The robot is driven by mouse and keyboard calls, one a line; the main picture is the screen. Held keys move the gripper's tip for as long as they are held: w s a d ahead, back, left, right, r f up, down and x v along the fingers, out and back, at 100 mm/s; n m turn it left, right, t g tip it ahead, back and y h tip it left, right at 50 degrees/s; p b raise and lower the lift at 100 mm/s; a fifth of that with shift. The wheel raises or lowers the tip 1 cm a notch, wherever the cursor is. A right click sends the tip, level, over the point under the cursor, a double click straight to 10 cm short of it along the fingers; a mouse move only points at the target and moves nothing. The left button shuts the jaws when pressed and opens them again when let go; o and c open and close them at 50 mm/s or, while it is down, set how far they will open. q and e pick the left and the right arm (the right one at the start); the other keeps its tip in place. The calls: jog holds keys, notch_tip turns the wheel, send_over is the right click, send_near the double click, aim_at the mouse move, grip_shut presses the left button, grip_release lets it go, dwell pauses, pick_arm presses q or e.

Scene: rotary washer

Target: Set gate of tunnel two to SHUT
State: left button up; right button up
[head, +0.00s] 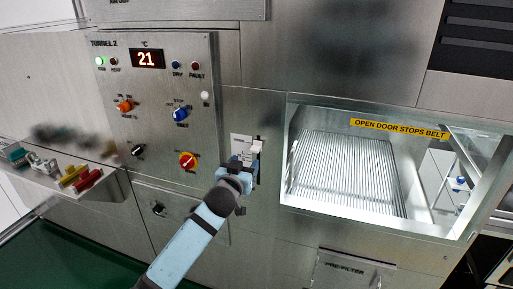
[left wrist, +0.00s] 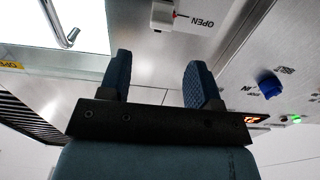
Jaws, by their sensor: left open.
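The Tunnel 2 panel (head: 155,110) is on the left of the head view. To its lower right, a white gate handle (head: 256,147) sits at the upper part of a dark vertical slot, beside a small label plate (head: 240,148). My left gripper (head: 238,170) is just below the handle in the head view. In the left wrist view its two fingers (left wrist: 160,78) are apart with nothing between them. My right gripper is not in view.
An open hatch (head: 345,170) with a ribbed belt is to the right, under a yellow label (head: 400,129). Knobs stick out of the panel, including a red-yellow one (head: 188,161). A shelf (head: 105,190) with coloured clamps juts out at left.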

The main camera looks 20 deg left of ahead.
aim_at(254, 150)
pick_arm(q)
jog(key=w+p, duration=0.1)
jog(key=w, duration=0.8)
jog(key=shift+w+d+f, duration=0.1)
jog(key=shift+w, duration=0.3)
jog(key=shift+c, duration=0.4)
grip_shut()
notch_tip(254, 150, down, 14)
jog(key=b, duration=1)
jog(key=shift+f, duration=0.2)
jog(key=shift+s+f, duration=0.1)
